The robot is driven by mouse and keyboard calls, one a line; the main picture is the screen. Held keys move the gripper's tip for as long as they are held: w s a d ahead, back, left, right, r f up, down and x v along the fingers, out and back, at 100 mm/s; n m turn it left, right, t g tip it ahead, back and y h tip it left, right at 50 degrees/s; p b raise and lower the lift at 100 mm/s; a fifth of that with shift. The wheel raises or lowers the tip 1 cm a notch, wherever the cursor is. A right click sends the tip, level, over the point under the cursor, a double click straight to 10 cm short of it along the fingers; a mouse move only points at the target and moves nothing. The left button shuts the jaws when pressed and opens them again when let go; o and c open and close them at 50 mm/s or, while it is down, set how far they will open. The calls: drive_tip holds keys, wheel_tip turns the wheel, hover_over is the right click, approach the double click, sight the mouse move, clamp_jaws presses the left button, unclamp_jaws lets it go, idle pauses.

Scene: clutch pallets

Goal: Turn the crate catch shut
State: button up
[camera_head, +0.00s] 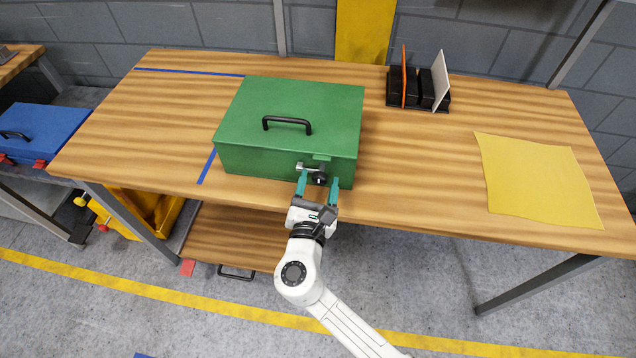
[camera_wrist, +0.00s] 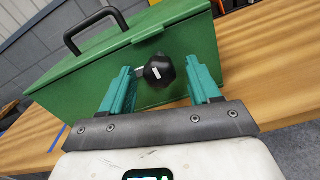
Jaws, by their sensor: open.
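The green crate (camera_head: 270,155) stands on the wooden table with its lid down and a black handle (camera_head: 287,121) on top. Its catch (camera_head: 314,172) is on the front face near the right end, with a metal bar pointing left in the head view. In the wrist view the catch shows as a black knob (camera_wrist: 158,68) with a white mark. My gripper (camera_head: 319,179) is at the crate's front, its teal fingers open on either side of the knob. In the wrist view the gripper (camera_wrist: 162,80) fingers look apart from the knob. Whether either finger touches the catch bar I cannot tell.
The wooden table (camera_head: 420,190) is clear right of the crate up to a yellow sheet (camera_head: 538,180). A black rack (camera_head: 417,92) with upright panels stands at the back. A blue case (camera_head: 40,130) is at the far left. A drawer (camera_head: 230,240) sits below the tabletop.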

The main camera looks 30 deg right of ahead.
drive_tip(key=shift+c, duration=0.2)
drive_tip(key=c, duration=1)
drive_tip(key=shift+f, duration=0.1)
drive_tip(key=m+b, duration=0.2)
drive_tip(key=b, duration=0.1)
drive_tip(key=shift+f+m, duration=0.15)
drive_tip(key=shift+m, duration=0.15)
drive_tip(key=m+b, duration=0.6)
drive_tip(key=shift+b, duration=0.4)
drive_tip(key=m+b, duration=0.5)
drive_tip(key=shift+m+b, duration=0.3)
drive_tip(key=m+b, duration=0.3)
drive_tip(key=shift+r+m, duration=0.2)
drive_tip(key=shift+m, duration=0.1)
drive_tip(key=shift+b, duration=0.3)
